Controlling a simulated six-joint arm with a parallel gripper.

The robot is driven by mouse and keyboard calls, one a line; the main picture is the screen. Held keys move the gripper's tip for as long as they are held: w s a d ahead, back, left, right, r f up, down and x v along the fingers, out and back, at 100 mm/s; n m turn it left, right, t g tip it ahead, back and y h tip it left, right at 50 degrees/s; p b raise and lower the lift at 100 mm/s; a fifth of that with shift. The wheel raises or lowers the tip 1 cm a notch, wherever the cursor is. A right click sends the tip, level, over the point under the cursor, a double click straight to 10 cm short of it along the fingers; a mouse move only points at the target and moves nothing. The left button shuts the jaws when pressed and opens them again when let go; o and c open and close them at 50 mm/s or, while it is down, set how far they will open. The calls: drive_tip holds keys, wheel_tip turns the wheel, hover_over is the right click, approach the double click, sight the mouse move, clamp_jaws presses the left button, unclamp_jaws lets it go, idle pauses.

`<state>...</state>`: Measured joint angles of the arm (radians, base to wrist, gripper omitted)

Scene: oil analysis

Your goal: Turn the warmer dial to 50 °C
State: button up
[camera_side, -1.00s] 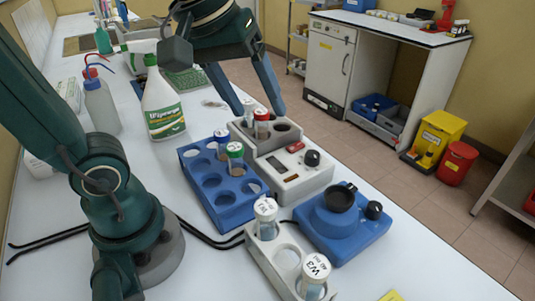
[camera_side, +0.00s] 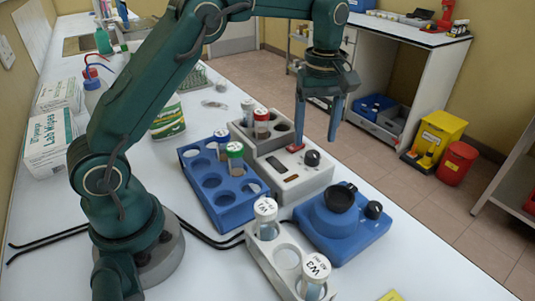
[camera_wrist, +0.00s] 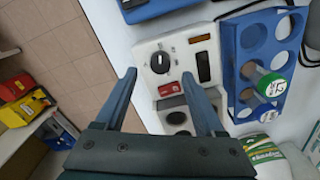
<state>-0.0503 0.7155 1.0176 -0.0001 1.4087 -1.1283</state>
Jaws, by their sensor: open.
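The warmer (camera_side: 300,180) is a light grey block with wells at its back and a control panel at its front. Its black dial (camera_side: 312,158) sits on the panel, and the dial also shows in the wrist view (camera_wrist: 160,62) with a pale pointer line. A red switch (camera_wrist: 169,89) and a dark display (camera_wrist: 204,67) are beside it; the display's reading is too small to tell. My gripper (camera_side: 317,145) points down at the dial, open and empty. In the wrist view my fingertips (camera_wrist: 159,74) lie on either side of the panel, seemingly above it. Contact with the dial cannot be seen.
Vials (camera_side: 261,122) stand in the warmer's wells. A blue rack (camera_side: 225,205) with vials is to the left. A blue device (camera_side: 345,232) with a black cup stands in front, beside a white vial holder (camera_side: 262,255). The floor (camera_side: 440,210) is right of the bench.

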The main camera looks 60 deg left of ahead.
sight(313, 153)
drive_tip(key=shift+f, duration=2.35)
clamp_jaws()
